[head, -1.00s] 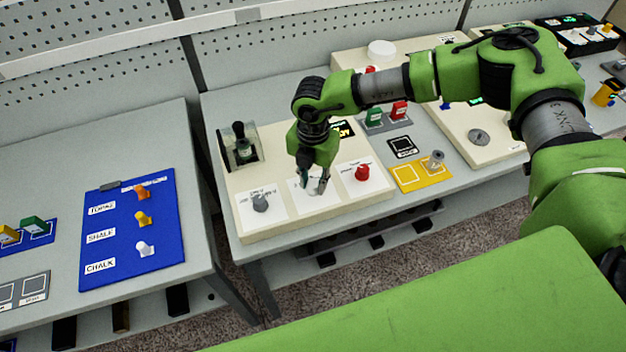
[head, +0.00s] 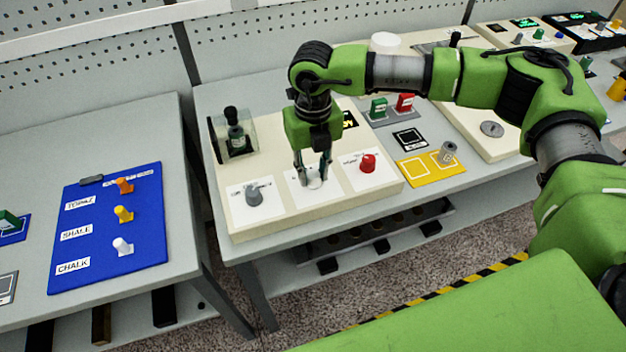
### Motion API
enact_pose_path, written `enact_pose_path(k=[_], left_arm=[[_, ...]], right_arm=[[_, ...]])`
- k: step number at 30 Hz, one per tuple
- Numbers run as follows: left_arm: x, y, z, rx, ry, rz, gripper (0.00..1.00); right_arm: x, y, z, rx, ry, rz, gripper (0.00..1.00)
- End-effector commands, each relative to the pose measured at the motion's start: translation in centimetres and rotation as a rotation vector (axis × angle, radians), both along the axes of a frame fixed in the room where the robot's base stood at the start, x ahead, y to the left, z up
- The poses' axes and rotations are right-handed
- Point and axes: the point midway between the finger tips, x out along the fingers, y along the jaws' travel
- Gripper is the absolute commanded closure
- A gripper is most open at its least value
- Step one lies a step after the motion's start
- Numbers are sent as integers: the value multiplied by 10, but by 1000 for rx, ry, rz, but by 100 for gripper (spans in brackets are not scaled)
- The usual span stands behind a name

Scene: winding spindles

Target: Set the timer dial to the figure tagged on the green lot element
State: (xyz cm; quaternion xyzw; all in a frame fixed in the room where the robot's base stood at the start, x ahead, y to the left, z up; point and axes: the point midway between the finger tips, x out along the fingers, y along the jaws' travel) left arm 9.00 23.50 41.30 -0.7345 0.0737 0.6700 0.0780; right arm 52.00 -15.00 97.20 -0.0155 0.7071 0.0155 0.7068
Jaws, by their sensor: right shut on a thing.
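A cream panel (head: 388,197) on the middle bench carries a grey knob (head: 254,196), a white middle dial (head: 314,184) and a red knob (head: 367,163), each on a white label plate. The label print is too small to read, so I cannot tell which is the timer. My right gripper (head: 313,178) points down, its fingers shut on the white dial, hiding part of it and its label. A green element (head: 379,107) with a pale tag stands on a grey tray beside a red element (head: 404,102). The tag's figure is unreadable. My left gripper is not in view.
A clear-covered box with a black switch (head: 236,135) stands at the panel's back left. A yellow mat (head: 431,169) with a grey cylinder (head: 447,152) lies to the right. A blue board (head: 85,255) with coloured pegs is on the left bench.

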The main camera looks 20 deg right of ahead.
Motion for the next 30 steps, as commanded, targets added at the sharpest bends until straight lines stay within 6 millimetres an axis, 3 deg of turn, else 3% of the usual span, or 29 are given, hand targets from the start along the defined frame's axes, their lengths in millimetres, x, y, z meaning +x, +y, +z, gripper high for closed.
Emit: enact_pose_path(k=[1,15,30], left_arm=[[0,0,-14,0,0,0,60],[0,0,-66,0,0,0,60],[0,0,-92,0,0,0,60]], right_arm=[[1,0,-7,1,-2,45,98],[0,0,-5,1,-2,480,98],[0,0,-1,-1,0,755,98]])
